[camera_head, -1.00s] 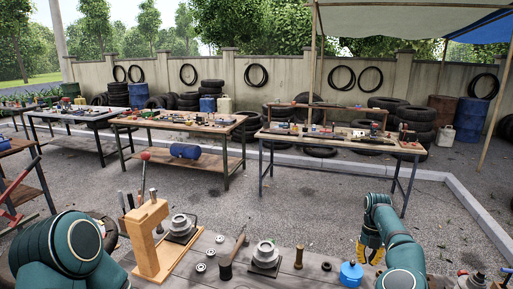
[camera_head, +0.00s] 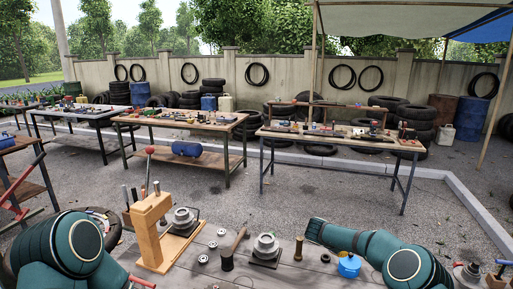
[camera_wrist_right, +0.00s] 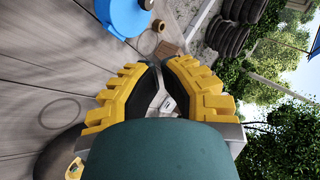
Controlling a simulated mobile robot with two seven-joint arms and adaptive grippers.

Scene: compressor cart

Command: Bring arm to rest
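My right arm (camera_head: 385,255) is teal and reaches in from the lower right of the head view. It lies low across the bench, its far end pointing left. My right gripper is hidden in the head view. In the wrist view its yellow fingers with black pads (camera_wrist_right: 159,68) come together at the tips, and nothing is seen held between them. My left arm (camera_head: 70,250) shows at the lower left of the head view; its gripper is out of the picture.
The near bench (camera_head: 222,282) holds a wooden press (camera_head: 150,235), a mallet (camera_head: 229,257), grey castings (camera_head: 265,250) and a blue container (camera_head: 348,267) close to my right arm. The container also shows in the wrist view (camera_wrist_right: 122,14). Farther tables stand across open gravel.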

